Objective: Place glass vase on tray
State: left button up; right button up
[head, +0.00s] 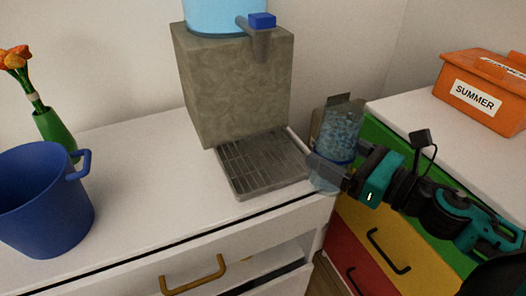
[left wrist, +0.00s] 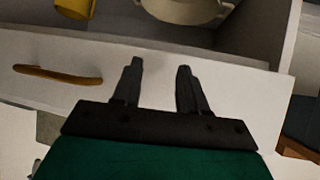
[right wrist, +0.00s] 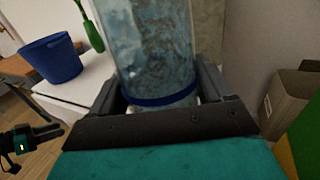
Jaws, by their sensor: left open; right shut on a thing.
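The glass vase (head: 338,135) is a clear bluish cylinder with a mottled blue pattern and a dark blue band. It looks upright at the right end of the white cabinet, right of the tray. My right gripper (head: 330,168) is shut on it low down, around the blue band; the vase (right wrist: 155,45) fills the middle of the right wrist view. I cannot tell whether its base touches anything. The grey slatted tray (head: 262,178) lies empty before the stone dispenser. My left gripper (left wrist: 160,68) is open and empty near an open drawer (left wrist: 225,60), outside the head view.
The stone dispenser (head: 232,85) with a blue tap stands behind the tray. A blue bucket (head: 45,205) and a green vase of orange flowers (head: 55,130) stand left. An orange SUMMER box (head: 485,90) sits on the coloured drawer unit. Counter between bucket and tray is clear.

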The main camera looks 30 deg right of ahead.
jog(key=shift+f+x, duration=0.55)
jog(key=shift+x, duration=2.3)
jog(key=shift+f+x, duration=0.55)
jog(key=shift+x, duration=2.35)
jog(key=shift+f+x, duration=0.5)
jog(key=shift+x, duration=2.35)
jog(key=shift+f+b, duration=0.1)
jog(key=shift+b, duration=0.25)
jog(key=o, duration=1.4)
jog(key=shift+f, duration=0.1)
